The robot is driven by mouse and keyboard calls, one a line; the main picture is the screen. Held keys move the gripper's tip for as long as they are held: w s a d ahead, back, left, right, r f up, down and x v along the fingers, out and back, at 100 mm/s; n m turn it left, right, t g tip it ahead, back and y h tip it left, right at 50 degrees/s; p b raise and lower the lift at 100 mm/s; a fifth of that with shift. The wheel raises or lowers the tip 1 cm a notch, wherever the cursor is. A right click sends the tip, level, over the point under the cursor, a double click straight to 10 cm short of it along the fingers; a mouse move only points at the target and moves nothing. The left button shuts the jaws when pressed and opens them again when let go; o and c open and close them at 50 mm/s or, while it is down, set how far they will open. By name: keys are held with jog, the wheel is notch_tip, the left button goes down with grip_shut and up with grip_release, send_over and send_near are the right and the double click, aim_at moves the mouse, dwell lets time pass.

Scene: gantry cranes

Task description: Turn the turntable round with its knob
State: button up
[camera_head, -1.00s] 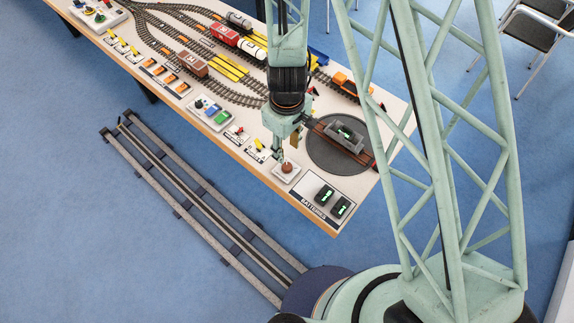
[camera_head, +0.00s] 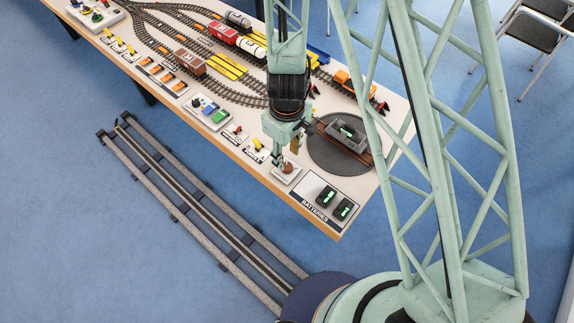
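The turntable (camera_head: 325,160) is a dark grey disc at the near right end of the table, with a brown track bridge across it. A grey wagon (camera_head: 332,128) with a green-marked dark block stands on the bridge. The knob (camera_head: 288,168) is small and reddish brown on a white plate (camera_head: 290,179) at the table's front edge, left of the turntable. My gripper (camera_head: 279,164) points down at the knob and overlaps it in view. The fingers are small and partly merge with the knob, so their opening and any contact cannot be told.
Two dark batteries with green displays (camera_head: 325,195) lie on the marked panel right of the knob. Switches and a control panel (camera_head: 208,112) line the front edge to the left. Tracks with wagons, including an orange one (camera_head: 352,84), fill the table behind.

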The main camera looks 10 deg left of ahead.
aim_at(287, 166)
jog(key=shift+f+b, duration=2.75)
jog(key=shift+f, duration=0.2)
jog(key=c, duration=0.8)
